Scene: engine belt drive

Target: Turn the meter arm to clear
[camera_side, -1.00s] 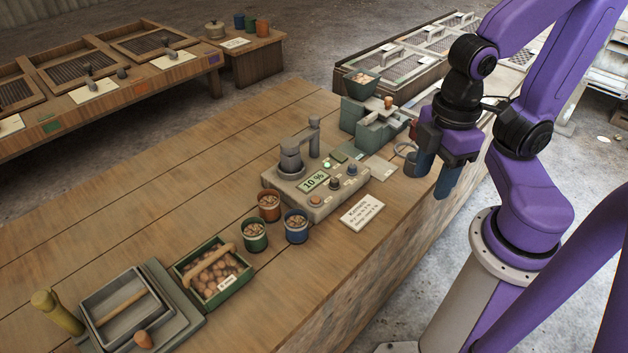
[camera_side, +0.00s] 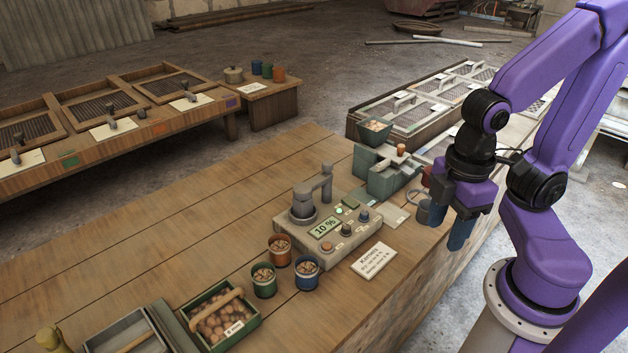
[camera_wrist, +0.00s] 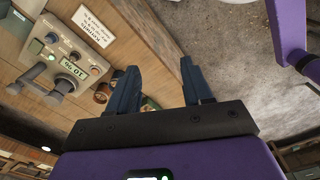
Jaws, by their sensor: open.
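The meter (camera_side: 328,232) is a grey box on the wooden bench, with a display (camera_side: 325,227) reading 10 %, a green light and several knobs. Its meter arm (camera_side: 326,183) is a grey crank-like piece at the back, beside a round grey cup (camera_side: 303,203). In the wrist view the meter (camera_wrist: 62,68) shows upside down at the left, with the arm (camera_wrist: 32,73) at its far side. My gripper (camera_side: 457,232) is open and empty, pointing down over the bench's right edge, right of the meter and apart from it. Its blue fingers (camera_wrist: 160,85) show spread in the wrist view.
A white card (camera_side: 373,259) lies in front of the meter. Three small pots (camera_side: 279,250) of nuts and a green crate (camera_side: 221,317) stand left of it.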

